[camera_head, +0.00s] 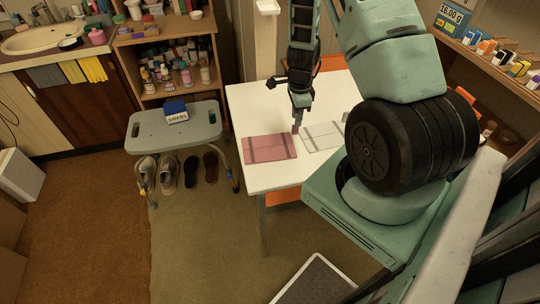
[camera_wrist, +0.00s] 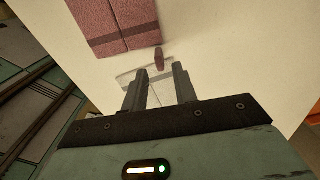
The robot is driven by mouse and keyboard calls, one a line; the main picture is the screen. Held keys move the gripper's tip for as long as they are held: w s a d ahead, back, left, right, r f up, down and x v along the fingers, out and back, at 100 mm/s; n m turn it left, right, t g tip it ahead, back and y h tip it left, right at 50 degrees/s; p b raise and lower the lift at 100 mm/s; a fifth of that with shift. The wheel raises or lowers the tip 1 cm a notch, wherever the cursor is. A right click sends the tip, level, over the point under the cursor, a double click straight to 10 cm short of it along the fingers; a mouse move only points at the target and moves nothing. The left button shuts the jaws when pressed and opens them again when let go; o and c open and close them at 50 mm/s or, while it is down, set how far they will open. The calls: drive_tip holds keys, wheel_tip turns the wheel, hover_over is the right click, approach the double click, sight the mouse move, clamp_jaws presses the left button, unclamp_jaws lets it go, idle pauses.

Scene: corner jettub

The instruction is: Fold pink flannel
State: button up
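The pink flannel (camera_head: 270,150) lies flat on the white table, with darker bands across it; it also shows at the top left of the wrist view (camera_wrist: 112,22). A white flannel (camera_head: 322,136) with grey lines lies to its right; part of it shows behind my fingers in the wrist view (camera_wrist: 133,77). My gripper (camera_head: 298,122) points down over the table between the two flannels. In the wrist view my gripper (camera_wrist: 160,69) has its fingers apart. A small pinkish-brown thing (camera_wrist: 159,58) shows just beyond and between the fingertips; I cannot tell whether they touch it.
The white table (camera_head: 258,182) has bare room in front of the pink flannel. A grey bench (camera_head: 150,130) with a blue box (camera_head: 176,111) stands to the left, with shoes beneath. A shelf with bottles stands behind it, and another shelf is at the right.

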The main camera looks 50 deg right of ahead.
sight(295, 133)
drive_tip(key=shift+f+b, duration=2.35)
drive_tip(key=shift+f, duration=0.55)
clamp_jaws()
drive_tip(key=shift+r, duration=0.1)
drive_tip(key=shift+s+a+r+p, duration=0.1)
drive_tip(key=shift+r+p, duration=0.85)
